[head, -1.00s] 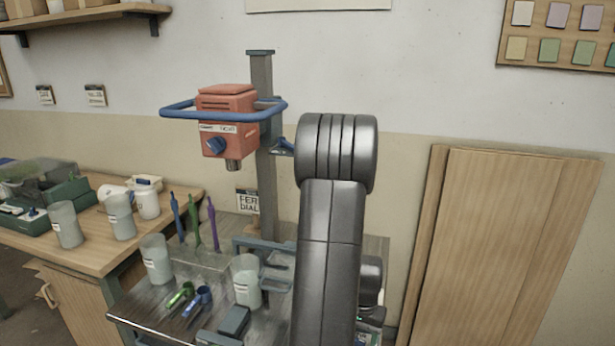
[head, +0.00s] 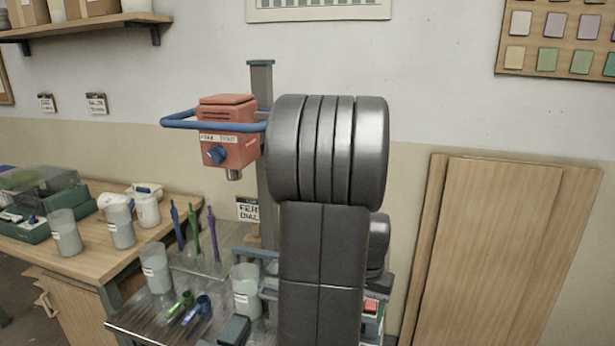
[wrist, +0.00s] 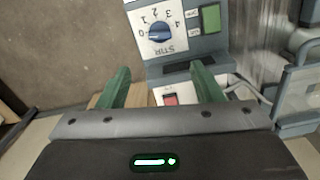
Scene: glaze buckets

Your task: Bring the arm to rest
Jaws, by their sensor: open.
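My gripper (wrist: 162,88) shows in the wrist view with its two green fingers spread apart and nothing between them. Beyond the fingers is a grey control box with a blue stir dial (wrist: 160,31), a green button (wrist: 211,18) and a red switch (wrist: 170,99).
An orange mixer (head: 228,130) with a blue guard ring hangs on a post above the metal bench (head: 150,318). Buckets (head: 246,290) and whisks (head: 195,228) stand on the bench. A wooden table (head: 90,262) is at left, wooden panels (head: 490,250) at right.

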